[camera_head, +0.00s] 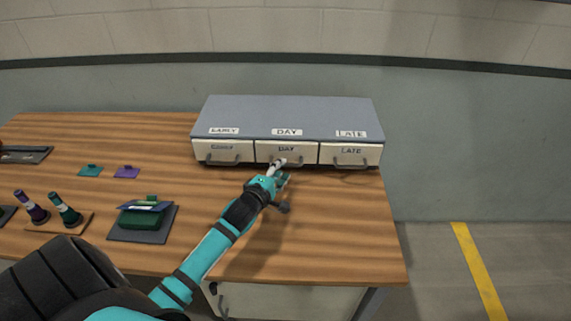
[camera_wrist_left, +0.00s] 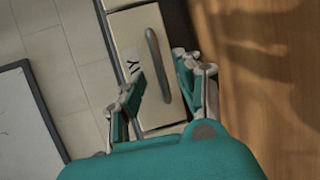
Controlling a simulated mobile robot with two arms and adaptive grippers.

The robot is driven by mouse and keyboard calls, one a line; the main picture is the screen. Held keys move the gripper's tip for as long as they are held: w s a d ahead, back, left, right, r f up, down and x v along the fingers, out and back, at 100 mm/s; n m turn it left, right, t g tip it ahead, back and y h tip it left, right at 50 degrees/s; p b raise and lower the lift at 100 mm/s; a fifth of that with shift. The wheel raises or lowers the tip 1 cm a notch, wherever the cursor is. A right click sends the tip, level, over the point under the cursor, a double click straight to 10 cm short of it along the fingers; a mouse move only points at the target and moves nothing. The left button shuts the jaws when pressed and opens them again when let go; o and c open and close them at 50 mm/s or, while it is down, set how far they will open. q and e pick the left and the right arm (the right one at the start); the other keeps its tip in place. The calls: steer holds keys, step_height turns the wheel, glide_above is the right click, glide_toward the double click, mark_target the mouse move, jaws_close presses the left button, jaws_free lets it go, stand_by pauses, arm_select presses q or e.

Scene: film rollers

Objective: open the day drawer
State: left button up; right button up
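The day drawer (camera_head: 286,149) is the cream middle drawer of a grey cabinet (camera_head: 290,115) at the back of the wooden table. Its front looks flush with its neighbours, so it appears shut. Its grey bar handle (camera_head: 295,163) is partly hidden by my left gripper (camera_head: 279,166), which is right in front of it. In the left wrist view the handle (camera_wrist_left: 158,65) lies between and just beyond the spread fingers of my left gripper (camera_wrist_left: 160,75). The gripper is open, and I see no clear contact with the handle. My right gripper is not in view.
The early drawer (camera_head: 223,152) and late drawer (camera_head: 350,155) flank the day drawer, both shut. On the left of the table are a teal tag (camera_head: 91,171), a purple tag (camera_head: 127,172), a stand with two rollers (camera_head: 60,222) and a dark tray (camera_head: 144,234) with a green item.

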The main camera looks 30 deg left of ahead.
mark_target(285, 166)
arm_select(q)
steer(key=shift+x, duration=1.9)
jaws_close()
